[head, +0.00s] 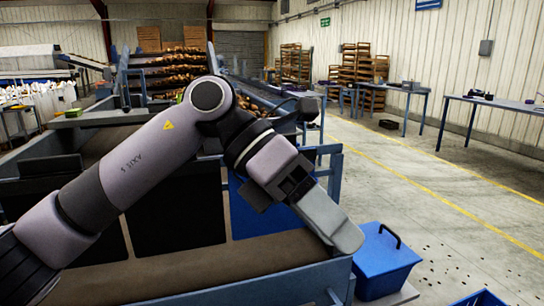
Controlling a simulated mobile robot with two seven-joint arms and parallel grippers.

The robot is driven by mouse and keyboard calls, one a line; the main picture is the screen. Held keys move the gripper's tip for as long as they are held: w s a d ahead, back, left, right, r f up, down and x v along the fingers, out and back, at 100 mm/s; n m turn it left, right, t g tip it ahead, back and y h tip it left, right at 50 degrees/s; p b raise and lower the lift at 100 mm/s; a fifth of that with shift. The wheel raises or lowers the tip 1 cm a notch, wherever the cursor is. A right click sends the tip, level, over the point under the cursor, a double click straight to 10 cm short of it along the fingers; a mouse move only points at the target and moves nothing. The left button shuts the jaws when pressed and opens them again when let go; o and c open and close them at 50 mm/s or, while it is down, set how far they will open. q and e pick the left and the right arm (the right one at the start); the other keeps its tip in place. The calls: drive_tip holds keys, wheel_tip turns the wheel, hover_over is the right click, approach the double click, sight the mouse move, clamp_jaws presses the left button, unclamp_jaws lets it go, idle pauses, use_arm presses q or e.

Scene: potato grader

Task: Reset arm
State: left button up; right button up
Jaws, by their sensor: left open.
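My left arm comes in from the left, bends at a joint high in the middle of the head view, and reaches down to the right. My left gripper (345,240) is over the right end of the grader's brown belt (230,262), close to its blue frame. It is open, and I see nothing held in it; its fingers overlap from this angle. The arm hides part of the grader behind it. My right gripper is not in view.
A blue box (383,262) with a black handle stands just right of the gripper. Part of a blue crate (480,299) shows at the bottom right. Tables (490,101) line the right wall. Racks (358,68) stand at the back. The concrete floor on the right is mostly clear.

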use_arm(q)
drive_tip(key=w+a+f+n+t+h, duration=0.5)
drive_tip(key=n+t, duration=0.5)
drive_tip(key=n, duration=0.5)
drive_tip(key=w+a+f+n+t+h, duration=0.3)
drive_tip(key=f+n+t+h, duration=0.45)
drive_tip(key=n, duration=0.65)
drive_tip(key=a+f+n+t+y, duration=0.3)
drive_tip(key=a+f+n+y, duration=0.2)
drive_tip(key=f+n+y, duration=0.25)
drive_tip(key=a+f+n+t+y, duration=0.2)
drive_tip(key=a+f+n+y, duration=0.2)
drive_tip(key=f+n+y, duration=0.3)
drive_tip(key=s+a+f+n+g+y, duration=0.2)
drive_tip(key=s+a+f+g, duration=0.1)
drive_tip(key=s+f, duration=0.5)
drive_tip(key=s+a+f+n+g+y, duration=0.3)
drive_tip(key=s+a+f, duration=0.3)
drive_tip(key=s+f, duration=0.3)
wheel_tip(320, 180, down, 3)
drive_tip(key=shift+s+a+f+g, duration=0.1)
drive_tip(key=shift+s+a+g, duration=0.15)
drive_tip(key=shift+g, duration=0.4)
